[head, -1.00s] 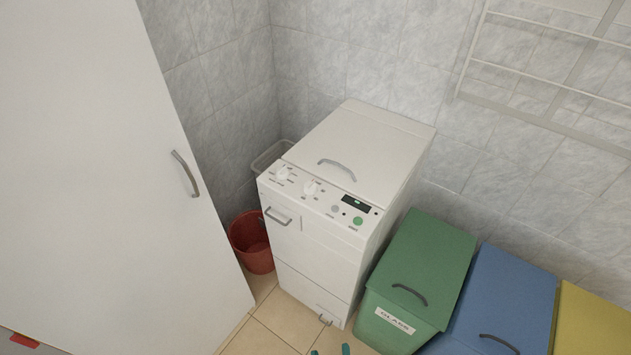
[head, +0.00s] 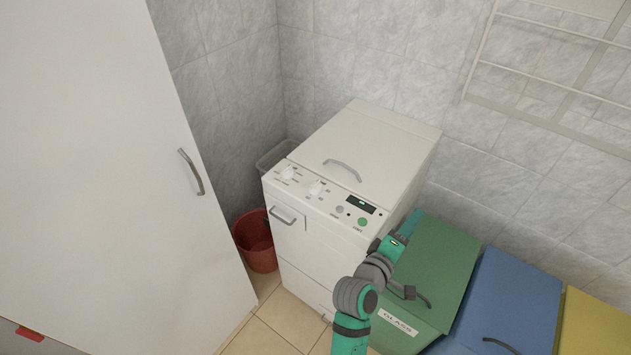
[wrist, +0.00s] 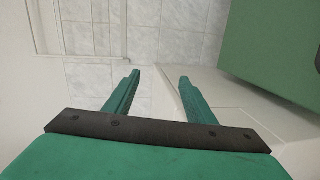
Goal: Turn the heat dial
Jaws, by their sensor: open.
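The white top-loading washer (head: 320,235) stands in the corner, with a sloped control panel along its front top edge. Two white dials show on the panel, a left dial (head: 288,172) and a right dial (head: 317,187); their labels are too small to tell which is the heat dial. My gripper (head: 413,221) is raised in front of the green bin, to the right of the panel and apart from both dials. In the wrist view its two teal fingers (wrist: 159,79) are spread with nothing between them. No dial is recognisable in that view.
A green bin (head: 451,262), a blue bin (head: 515,290) and a yellow bin (head: 590,320) stand to the washer's right. A red bucket (head: 262,255) stands left of it. A tall white cabinet (head: 100,150) fills the left. A wire rack (head: 560,80) hangs on the wall.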

